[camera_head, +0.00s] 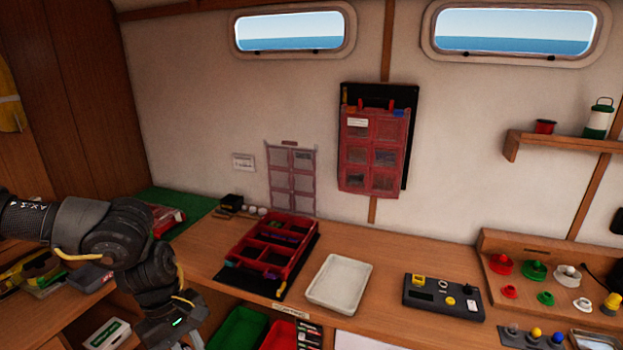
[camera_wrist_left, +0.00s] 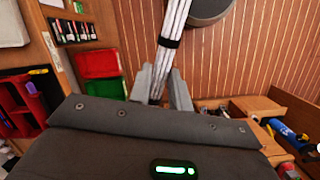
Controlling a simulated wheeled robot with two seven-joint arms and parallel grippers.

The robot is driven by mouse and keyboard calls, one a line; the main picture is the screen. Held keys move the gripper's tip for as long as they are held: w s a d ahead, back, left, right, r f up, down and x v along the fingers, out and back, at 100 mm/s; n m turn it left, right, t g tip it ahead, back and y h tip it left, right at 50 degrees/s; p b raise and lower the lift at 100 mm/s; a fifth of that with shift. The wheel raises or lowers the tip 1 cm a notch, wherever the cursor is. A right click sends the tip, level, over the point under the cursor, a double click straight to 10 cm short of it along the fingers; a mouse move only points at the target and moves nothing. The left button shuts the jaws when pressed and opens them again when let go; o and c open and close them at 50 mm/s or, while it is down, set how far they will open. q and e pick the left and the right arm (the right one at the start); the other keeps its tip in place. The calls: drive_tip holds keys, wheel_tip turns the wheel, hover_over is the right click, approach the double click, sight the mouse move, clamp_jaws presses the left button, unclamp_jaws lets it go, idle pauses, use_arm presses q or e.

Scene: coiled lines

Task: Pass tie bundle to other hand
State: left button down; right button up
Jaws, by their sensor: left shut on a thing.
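The tie bundle (camera_wrist_left: 175,22) is a sheaf of thin white ties with a black band round it. It shows in the left wrist view, running up from between the fingers and out of the top of the picture. My left gripper (camera_wrist_left: 161,88) is shut on the tie bundle near the lower end that shows. In the head view my left gripper (camera_head: 183,342) hangs at the bottom edge, left of centre, and the bundle cannot be made out there. My right gripper is in neither view.
A red sectioned organiser (camera_head: 290,228) lies open on the counter beside a white tray (camera_head: 317,294) and a black control box (camera_head: 420,300). Green (camera_head: 228,338) and red bins sit below the counter edge. The counter right of the tray is partly clear.

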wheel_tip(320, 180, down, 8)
drive_tip(key=b, duration=0.6)
